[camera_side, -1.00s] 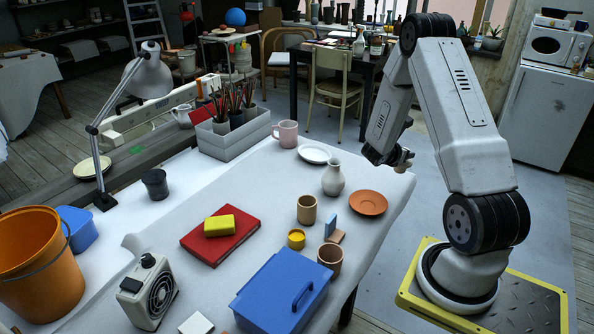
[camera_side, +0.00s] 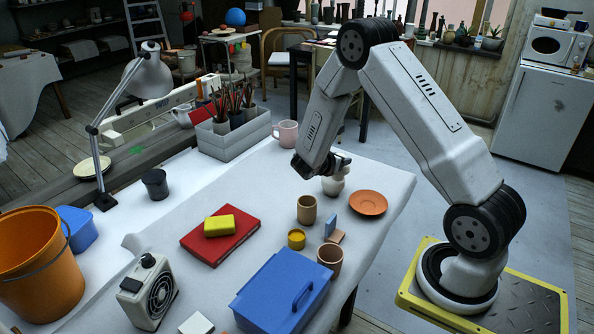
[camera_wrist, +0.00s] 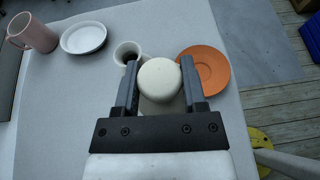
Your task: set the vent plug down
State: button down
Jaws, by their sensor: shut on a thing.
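The vent plug, a cream round-topped piece (camera_wrist: 159,78), is between the two fingers of my gripper (camera_wrist: 159,72) in the wrist view. My gripper is shut on it. Its underside is hidden. In the side view my gripper (camera_side: 328,168) hangs above the table at the small white vase, and I cannot make out the plug clearly there. The white vase (camera_side: 333,187) stands upright on the table, its upper part hidden by the gripper. In the wrist view the vase's open mouth (camera_wrist: 126,50) shows just beyond the plug, to its left.
An orange saucer (camera_side: 368,203) lies right of the vase, and a tan cup (camera_side: 306,210) stands in front. A pink mug (camera_side: 286,133) stands behind. A white dish (camera_wrist: 83,38) lies left of the vase in the wrist view. Bare cloth lies left of the tan cup.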

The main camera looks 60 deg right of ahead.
jog(key=w+a+t, duration=0.1)
jog(key=w+a, duration=0.2)
jog(key=a, duration=0.4)
jog(key=shift+w+a+n, duration=0.25)
jog(key=shift+a+n, duration=0.1)
jog(key=shift+n, duration=0.05)
jog(key=shift+w+f, duration=0.1)
jog(key=w+d+f, duration=0.5)
jog(key=w+f, duration=0.4)
jog(key=w, duration=0.3)
jog(key=shift+w+d+f, duration=0.15)
jog(key=shift+w, duration=0.05)
jog(key=shift+w+f, duration=0.15)
jog(key=shift+f, duration=1.6)
